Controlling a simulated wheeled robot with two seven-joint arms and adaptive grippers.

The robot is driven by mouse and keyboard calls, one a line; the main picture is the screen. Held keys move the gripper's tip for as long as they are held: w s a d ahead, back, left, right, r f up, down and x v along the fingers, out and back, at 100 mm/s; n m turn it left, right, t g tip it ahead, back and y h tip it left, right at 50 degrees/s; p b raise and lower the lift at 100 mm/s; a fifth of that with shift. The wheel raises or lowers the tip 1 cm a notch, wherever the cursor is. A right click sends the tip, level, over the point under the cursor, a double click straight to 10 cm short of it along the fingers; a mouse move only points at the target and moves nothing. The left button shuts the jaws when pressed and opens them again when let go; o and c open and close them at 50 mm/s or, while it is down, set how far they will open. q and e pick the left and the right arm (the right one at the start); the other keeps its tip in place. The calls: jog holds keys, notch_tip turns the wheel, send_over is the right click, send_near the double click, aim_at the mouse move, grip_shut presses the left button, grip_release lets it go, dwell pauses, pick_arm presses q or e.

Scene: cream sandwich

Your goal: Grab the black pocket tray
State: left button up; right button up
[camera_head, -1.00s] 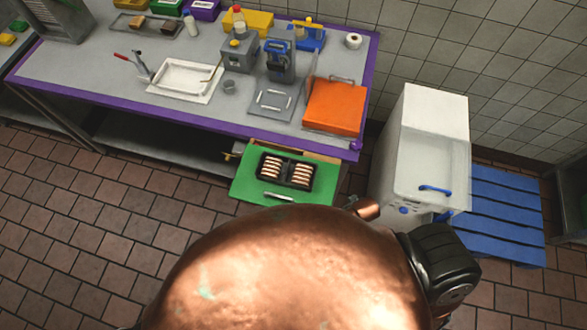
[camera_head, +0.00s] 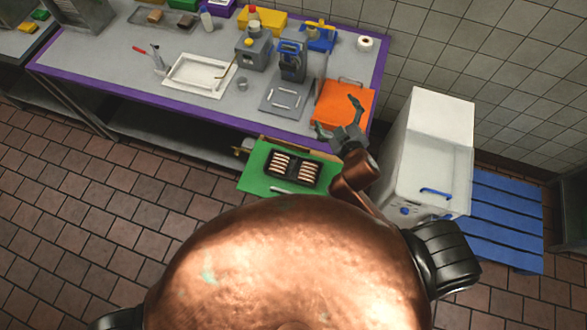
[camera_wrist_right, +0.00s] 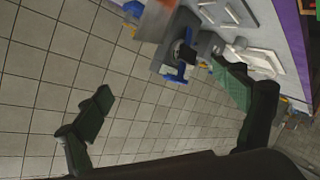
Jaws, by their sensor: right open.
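The black pocket tray (camera_head: 293,169) lies on a green board (camera_head: 252,184) that juts from the front of the table. Its two compartments hold rows of pale, cream-coloured pieces. My right gripper (camera_head: 337,114) is open and empty, raised over the orange board, up and to the right of the tray. In the right wrist view its two dark fingers (camera_wrist_right: 163,80) are spread wide with nothing between them. I cannot make out the tray in that view. My left gripper is not in view.
The purple-edged table (camera_head: 130,95) carries a white tray (camera_head: 199,76), a grey dispenser (camera_head: 254,52), a blue-and-grey device (camera_head: 291,62) and an orange board (camera_head: 343,101). A white cabinet (camera_head: 432,150) stands right of the table, beside a blue pallet (camera_head: 505,215).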

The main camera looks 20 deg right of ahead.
jog(key=w+a+r+n+t+y, duration=0.3)
jog(key=a+r+n+t+y, duration=0.4)
jog(key=a+r, duration=0.7)
jog(key=s+a+r+n+g+y, duration=0.3)
jog(key=a+r+n+y, duration=0.25)
jog(key=a+n, duration=0.25)
jog(key=s+a+f+n+g+y, duration=0.3)
jog(key=s+a+n+g+y, duration=0.4)
jog(key=s+a+n+g, duration=0.45)
jog(key=n+g+h, duration=0.4)
jog(key=n+h, duration=1)
jog(key=h, duration=0.1)
send_near(294, 167)
jog(key=shift+w+a+f+y, duration=0.1)
jog(key=shift+a+f+y, duration=0.05)
jog(key=shift+a+f, duration=0.3)
jog(key=shift+a+f+y, duration=0.1)
jog(key=shift+a+f, duration=0.1)
jog(key=shift+f, duration=0.3)
jog(key=shift+w+f+p, duration=0.2)
jog(key=shift+f, duration=0.4)
jog(key=shift+w+f+p, duration=0.2)
jog(key=shift+f, duration=0.35)
jog(key=p+x, duration=0.1)
jog(key=x, duration=0.3)
jog(key=shift+w+a+f, duration=0.2)
jog(key=shift+f, duration=0.45)
